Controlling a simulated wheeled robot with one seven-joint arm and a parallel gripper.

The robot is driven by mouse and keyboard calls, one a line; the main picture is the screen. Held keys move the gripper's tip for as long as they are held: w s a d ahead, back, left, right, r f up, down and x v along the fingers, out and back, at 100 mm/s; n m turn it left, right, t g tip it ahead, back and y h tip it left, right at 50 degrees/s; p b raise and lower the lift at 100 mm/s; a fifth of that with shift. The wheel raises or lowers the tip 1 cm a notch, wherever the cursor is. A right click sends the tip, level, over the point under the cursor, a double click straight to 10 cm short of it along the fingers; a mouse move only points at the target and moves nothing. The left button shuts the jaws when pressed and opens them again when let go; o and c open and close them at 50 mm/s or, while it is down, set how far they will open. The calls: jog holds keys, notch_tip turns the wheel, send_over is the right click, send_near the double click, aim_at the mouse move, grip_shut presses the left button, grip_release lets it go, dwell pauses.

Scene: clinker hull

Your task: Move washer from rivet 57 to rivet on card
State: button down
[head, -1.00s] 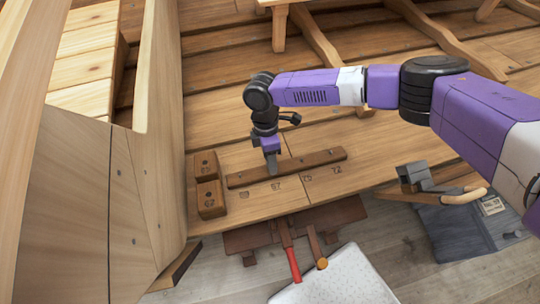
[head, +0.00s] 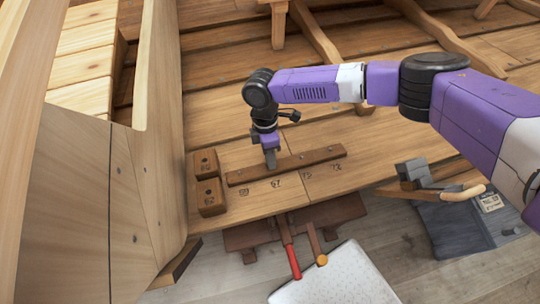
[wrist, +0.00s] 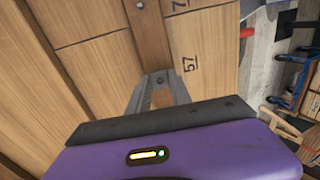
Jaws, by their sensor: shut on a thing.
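My gripper (head: 271,166) points down over the dark wooden strip (head: 320,157), beside the painted number 57 (head: 275,183). In the wrist view, my gripper's fingers (wrist: 159,78) come together over the strip (wrist: 150,30), and the number 57 (wrist: 190,64) is just right of them. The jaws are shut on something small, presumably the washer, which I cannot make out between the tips. The rivet at 57 is hidden by the fingers. A pale card (head: 491,203) with printing lies on the grey case at the right; any rivet on it is too small to tell.
Two numbered wooden blocks (head: 210,196) stand left of the strip, near the tall plank wall (head: 150,150). A red-handled tool (head: 292,262) and an orange-ended tool (head: 320,258) lie below the plank edge. A grey case (head: 460,235) stands at the right.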

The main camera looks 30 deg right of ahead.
jog(key=p+v, duration=0.2)
jog(key=v, duration=0.2)
jog(key=shift+w+r+p, duration=0.1)
jog(key=shift+r+p, duration=0.25)
jog(key=shift+r, duration=0.05)
dwell(0.6)
